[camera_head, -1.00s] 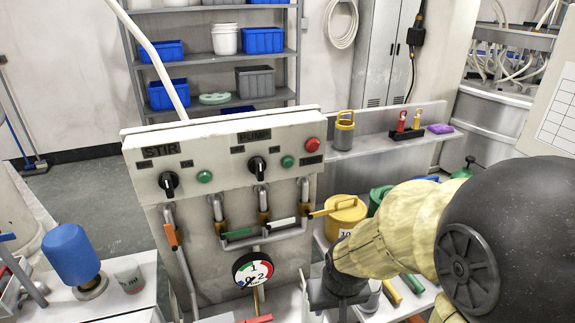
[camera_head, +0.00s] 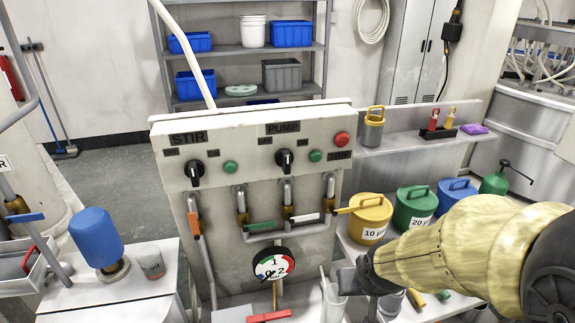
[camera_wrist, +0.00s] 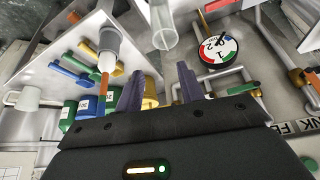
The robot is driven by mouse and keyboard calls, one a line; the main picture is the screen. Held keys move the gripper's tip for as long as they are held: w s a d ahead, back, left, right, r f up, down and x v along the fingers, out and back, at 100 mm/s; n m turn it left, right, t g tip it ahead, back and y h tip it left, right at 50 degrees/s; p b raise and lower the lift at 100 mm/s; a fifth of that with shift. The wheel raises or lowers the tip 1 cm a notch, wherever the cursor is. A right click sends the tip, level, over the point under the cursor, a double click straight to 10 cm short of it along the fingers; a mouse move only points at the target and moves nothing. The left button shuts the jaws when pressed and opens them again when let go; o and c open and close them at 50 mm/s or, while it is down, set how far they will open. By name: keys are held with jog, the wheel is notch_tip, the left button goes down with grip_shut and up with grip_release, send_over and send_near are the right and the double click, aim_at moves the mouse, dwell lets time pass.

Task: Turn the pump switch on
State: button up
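The pump switch (camera_head: 285,160) is a black rotary knob under the PUMP label on the pale control panel (camera_head: 160,150). Its grip stands about upright. A green button (camera_head: 315,156) sits right of it. The similar stir switch (camera_head: 195,173) is to its left, under the STIR label. My gripper (camera_head: 345,282) is low, to the right of the gauge, below and to the right of the pump switch and apart from it. In the wrist view my gripper (camera_wrist: 160,82) shows two dark fingers spread apart with nothing held between them. The pump switch is not visible there.
A red button (camera_head: 342,138) is at the panel's upper right. Pipes with coloured valve levers and a round gauge (camera_head: 273,265) sit below the switches. A clear cylinder (camera_head: 333,300) stands near my gripper. Yellow (camera_head: 363,218), green and blue buckets stand at right. A blue bottle (camera_head: 97,238) is at left.

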jog(key=w+a+r+n+t+y+b, duration=0.1)
jog(key=w+a+r+t+y+b, duration=0.1)
jog(key=a+r+t, duration=0.3)
jog(key=w+a+r+n+t+y+b, duration=0.1)
jog(key=w+a+r+t+b, duration=0.3)
jog(key=r, duration=0.7)
jog(key=a+t+y, duration=0.1)
jog(key=a+t, duration=0.1)
jog(key=t, duration=0.1)
jog(key=shift+w+n+y, duration=0.3)
jog(key=shift+w, duration=0.05)
jog(key=shift+w, duration=0.1)
jog(key=p, duration=1.1)
send_near(288, 164)
jog(key=w, duration=0.1)
jog(key=w+p, duration=0.1)
jog(key=p, duration=0.3)
jog(key=shift+w+a, duration=0.15)
jog(key=shift+a, duration=0.2)
jog(key=p+x, duration=0.4)
jog(key=x, duration=0.5)
